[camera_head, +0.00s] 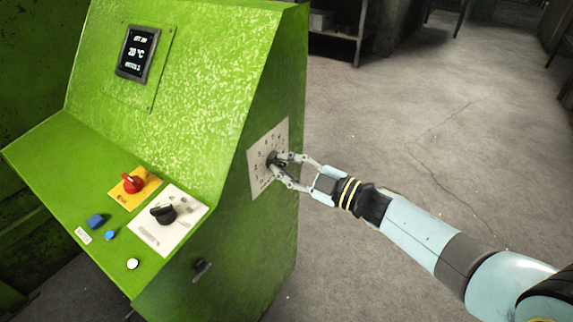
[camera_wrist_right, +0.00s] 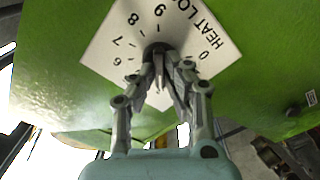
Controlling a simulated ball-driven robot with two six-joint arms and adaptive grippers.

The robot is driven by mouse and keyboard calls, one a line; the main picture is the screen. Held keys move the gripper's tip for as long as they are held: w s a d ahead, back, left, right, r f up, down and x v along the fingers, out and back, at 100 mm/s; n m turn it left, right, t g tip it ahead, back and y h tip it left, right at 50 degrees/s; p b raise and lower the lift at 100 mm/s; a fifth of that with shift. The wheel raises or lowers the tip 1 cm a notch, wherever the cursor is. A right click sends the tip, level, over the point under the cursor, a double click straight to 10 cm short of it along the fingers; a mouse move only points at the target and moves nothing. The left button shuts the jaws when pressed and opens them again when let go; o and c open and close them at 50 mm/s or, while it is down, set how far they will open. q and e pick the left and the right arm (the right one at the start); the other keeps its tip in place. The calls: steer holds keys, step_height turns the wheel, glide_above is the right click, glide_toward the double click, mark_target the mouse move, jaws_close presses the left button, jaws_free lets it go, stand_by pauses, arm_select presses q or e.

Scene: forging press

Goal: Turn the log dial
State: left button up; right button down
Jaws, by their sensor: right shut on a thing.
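The log dial is a dark round knob (camera_head: 272,160) on a white numbered plate (camera_head: 258,181) on the right side of the green console. My right gripper (camera_head: 280,163) reaches it from the right and is shut on the knob. In the right wrist view the fingers (camera_wrist_right: 163,75) close around the dark knob (camera_wrist_right: 157,49), hiding most of it. The plate (camera_wrist_right: 108,46) there shows numbers such as 6, 7, 8, 9 and 0, and the partly cut words "HEAT LO". The dial's pointer cannot be made out. My left gripper is not in view.
The green console (camera_head: 200,70) carries a small screen (camera_head: 138,52), a red switch (camera_head: 132,183), a black selector knob (camera_head: 163,213) and blue buttons. The floor to the right (camera_head: 400,130) is clear.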

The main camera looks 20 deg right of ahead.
steer(key=shift+f, duration=0.1)
steer(key=c, duration=1.4)
jaws_free()
steer(key=v, duration=1.2)
steer(key=shift+d, duration=0.1)
steer(key=shift+s, duration=0.1)
